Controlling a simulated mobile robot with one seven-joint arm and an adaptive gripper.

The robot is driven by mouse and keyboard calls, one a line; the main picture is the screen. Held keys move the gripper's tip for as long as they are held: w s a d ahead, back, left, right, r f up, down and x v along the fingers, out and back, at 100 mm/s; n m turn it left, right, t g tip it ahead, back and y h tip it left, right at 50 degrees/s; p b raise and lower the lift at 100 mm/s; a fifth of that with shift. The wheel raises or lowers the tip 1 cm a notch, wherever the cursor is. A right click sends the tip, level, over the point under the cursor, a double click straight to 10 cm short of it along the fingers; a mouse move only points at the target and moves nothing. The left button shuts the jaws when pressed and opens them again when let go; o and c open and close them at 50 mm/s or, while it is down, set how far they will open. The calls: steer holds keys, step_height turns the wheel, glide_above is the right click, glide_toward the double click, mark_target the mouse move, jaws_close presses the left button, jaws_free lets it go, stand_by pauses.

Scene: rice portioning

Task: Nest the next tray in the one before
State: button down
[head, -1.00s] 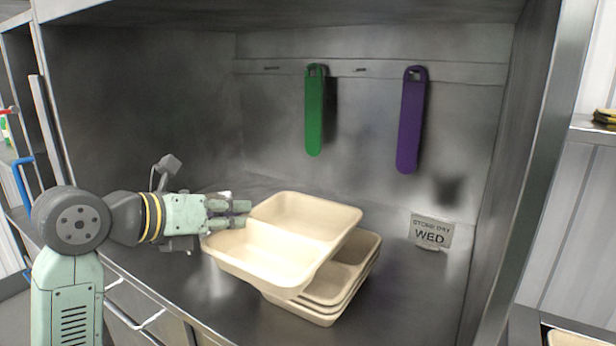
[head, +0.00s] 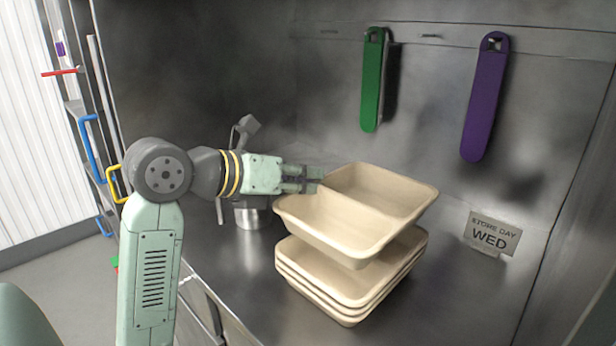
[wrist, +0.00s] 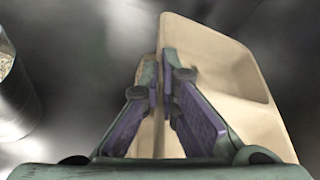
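My gripper (head: 318,180) is shut on the near left wall of a cream two-compartment tray (head: 338,222), and holds it tilted above a stack. The held tray also shows in the wrist view (wrist: 215,70), its wall between my two fingers (wrist: 162,85). Below it, several like trays are nested in a stack (head: 335,290) on the metal surface. The held tray hides much of the top of the stack. In the head view a gap shows between the held tray and the stack at the front; I cannot tell whether they touch at the back.
A metal container (head: 250,215) stands behind my wrist; a metal container with grain-like contents (wrist: 8,75) shows at the wrist view's left edge. A green strip (head: 374,85) and a purple strip (head: 485,100) hang on the back wall. A "WED" sign (head: 492,234) stands right of the stack.

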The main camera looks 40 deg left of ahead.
steer(key=shift+f+b, duration=2.4)
steer(key=shift+f, duration=0.75)
steer(key=c, duration=2.3)
jaws_free()
steer(key=o, duration=0.6)
steer(key=v, duration=1.2)
steer(key=shift+d, duration=0.1)
